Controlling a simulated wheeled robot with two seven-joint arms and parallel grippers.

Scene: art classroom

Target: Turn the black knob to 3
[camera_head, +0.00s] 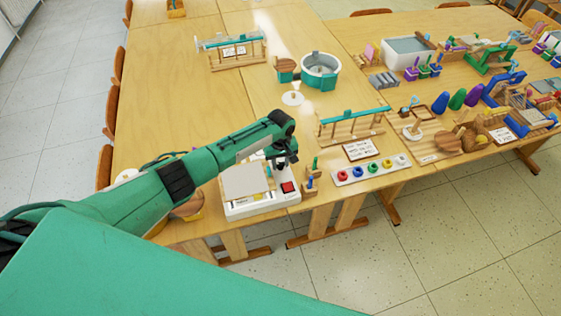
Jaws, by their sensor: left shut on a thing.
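A white device (262,206) with a pale square plate (243,181) on top and a red switch (288,187) stands at the near edge of the table. My left arm reaches in from the left over it. My left gripper (281,168) points down at the device's back right part, just behind the red switch, and is shut on the black knob there. The gripper hides most of the knob, so its pointer and number marks cannot be read. My right gripper is not in view.
A white strip with coloured round knobs (371,171), a small card (364,150) and a wooden rack with a teal bar (351,126) stand to the right. A small wooden block with pegs (309,187) is close beside the device.

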